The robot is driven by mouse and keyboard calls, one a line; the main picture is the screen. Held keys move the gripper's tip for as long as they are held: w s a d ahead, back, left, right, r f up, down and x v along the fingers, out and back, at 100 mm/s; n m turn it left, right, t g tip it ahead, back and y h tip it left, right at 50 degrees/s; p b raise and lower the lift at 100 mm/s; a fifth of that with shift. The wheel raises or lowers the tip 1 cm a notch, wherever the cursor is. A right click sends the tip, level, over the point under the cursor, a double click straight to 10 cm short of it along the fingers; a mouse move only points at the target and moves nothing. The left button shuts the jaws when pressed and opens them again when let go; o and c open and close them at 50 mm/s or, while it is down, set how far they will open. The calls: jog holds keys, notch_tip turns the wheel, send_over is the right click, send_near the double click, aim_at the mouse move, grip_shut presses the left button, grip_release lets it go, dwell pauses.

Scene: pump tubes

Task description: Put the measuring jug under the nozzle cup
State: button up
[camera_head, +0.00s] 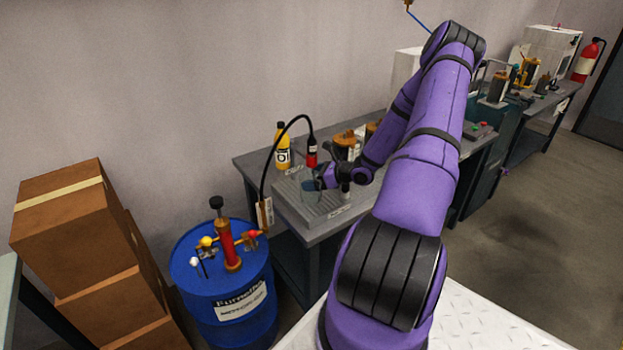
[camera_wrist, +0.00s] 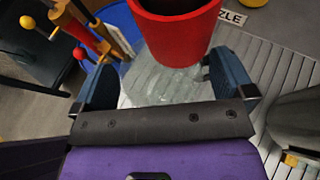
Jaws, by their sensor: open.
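The clear measuring jug (camera_wrist: 165,84) shows faintly in the wrist view, between my gripper's two blue fingers. My gripper (camera_wrist: 164,76) is open, with one finger on each side of the jug; I cannot tell whether either touches it. The red nozzle cup (camera_wrist: 176,32) stands just beyond the jug, at the top of the wrist view, and hides part of what lies behind. My gripper (camera_head: 318,182) is low over the grey ribbed tray there, and the jug is hard to make out.
A ribbed drain tray (camera_head: 304,206) lies under my gripper. A yellow bottle (camera_head: 282,150) stands behind it. A blue drum (camera_head: 225,275) with a red pump (camera_head: 229,246) stands left of the bench. A grey object (camera_wrist: 298,122) is close on the right in the wrist view.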

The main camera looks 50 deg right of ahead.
jog(key=v, duration=1)
jog(key=w+a+r+n+g+y, duration=0.25)
jog(key=a+r+n+g, duration=0.65)
jog(key=a+r+n, duration=1.25)
jog(key=s+a+r+n+t+h, duration=0.1)
jog(key=s+a+r+n+h, duration=0.6)
jog(key=s+a+r, duration=1)
jog(key=n, duration=0.3)
jog(key=shift+s+a, duration=0.25)
jog(key=shift+s, duration=0.05)
jog(key=shift+n, duration=0.25)
jog(key=shift+c, duration=0.5)
